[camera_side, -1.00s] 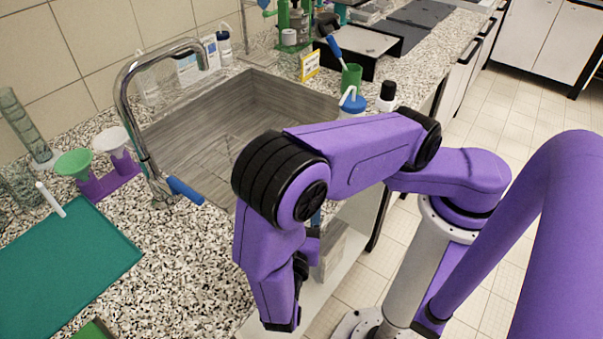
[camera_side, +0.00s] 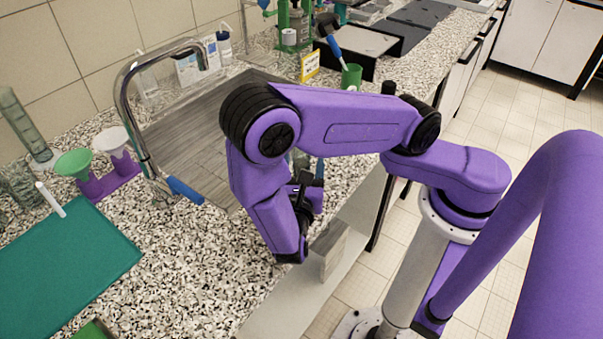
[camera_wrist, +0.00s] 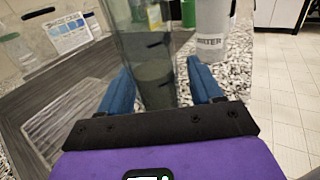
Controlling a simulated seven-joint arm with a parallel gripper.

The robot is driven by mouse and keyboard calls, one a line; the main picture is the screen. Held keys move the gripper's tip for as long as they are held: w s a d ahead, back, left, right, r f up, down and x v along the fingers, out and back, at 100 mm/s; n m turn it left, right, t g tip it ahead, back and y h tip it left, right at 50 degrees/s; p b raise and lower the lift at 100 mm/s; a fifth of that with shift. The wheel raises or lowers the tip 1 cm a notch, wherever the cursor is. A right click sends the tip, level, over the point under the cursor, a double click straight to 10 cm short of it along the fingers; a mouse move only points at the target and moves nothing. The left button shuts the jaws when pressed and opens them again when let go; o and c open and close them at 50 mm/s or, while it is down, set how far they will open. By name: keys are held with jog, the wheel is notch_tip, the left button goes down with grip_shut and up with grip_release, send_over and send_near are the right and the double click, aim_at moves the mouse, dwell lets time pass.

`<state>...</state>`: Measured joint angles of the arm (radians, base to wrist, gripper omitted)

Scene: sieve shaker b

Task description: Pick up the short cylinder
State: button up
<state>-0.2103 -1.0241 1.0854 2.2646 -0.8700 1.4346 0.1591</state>
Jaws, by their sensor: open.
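A clear grey-green glass cylinder (camera_wrist: 150,45), which seems to be the short cylinder, stands large in the middle of the wrist view. Its top runs out of the picture. My gripper (camera_wrist: 160,72) is open, with one blue finger on each side of the cylinder's lower part. I cannot tell whether the fingers touch it or how far it reaches between them. In the side view my arm hides most of the gripper (camera_side: 319,172); a blue finger shows near the sink's front right corner. A piece of greyish glass (camera_side: 300,161) shows just left of it.
A white bottle marked WATER (camera_wrist: 212,28) stands close behind the right finger. The sink (camera_side: 185,135) lies to the left, with its tap (camera_side: 125,90). A tall glass cylinder (camera_side: 22,125) and a teal mat (camera_side: 65,265) are at far left. The speckled counter's front edge is nearby.

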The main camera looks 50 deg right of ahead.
jog(key=c, duration=1.1)
jog(key=shift+r, duration=0.15)
